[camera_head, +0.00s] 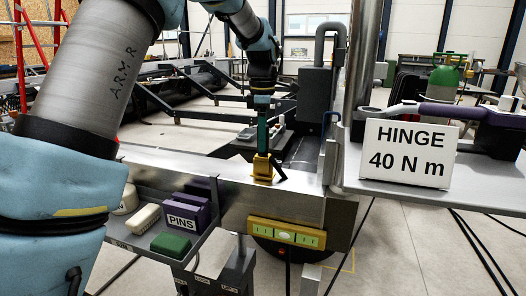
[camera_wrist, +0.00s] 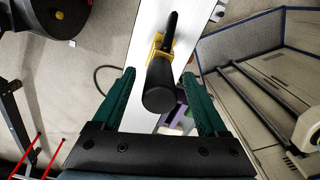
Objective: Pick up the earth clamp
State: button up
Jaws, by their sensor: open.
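The earth clamp (camera_head: 263,169) is yellow with a black handle and sits on the silver beam's top edge (camera_head: 225,178) in the head view. In the wrist view the clamp's yellow body (camera_wrist: 157,47) grips the pale beam, and its thick black handle (camera_wrist: 160,88) points up towards the camera. My gripper (camera_head: 263,150) is directly above the clamp, pointing down. In the wrist view my gripper (camera_wrist: 159,74) has its green fingers spread, one on each side of the handle, with gaps between. It holds nothing. In the head view the fingers hide the upper part of the clamp.
A side tray holds a purple PINS box (camera_head: 188,213), a green block (camera_head: 170,244) and a cream brush (camera_head: 143,218). A yellow-green level (camera_head: 286,233) is on the beam's front. The HINGE sign (camera_head: 407,153) stands on a right-hand shelf by a purple-handled tool (camera_head: 455,111).

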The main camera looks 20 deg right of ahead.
grip_shut()
dwell(0.5)
jog(key=shift+r, duration=0.1)
dwell(0.8)
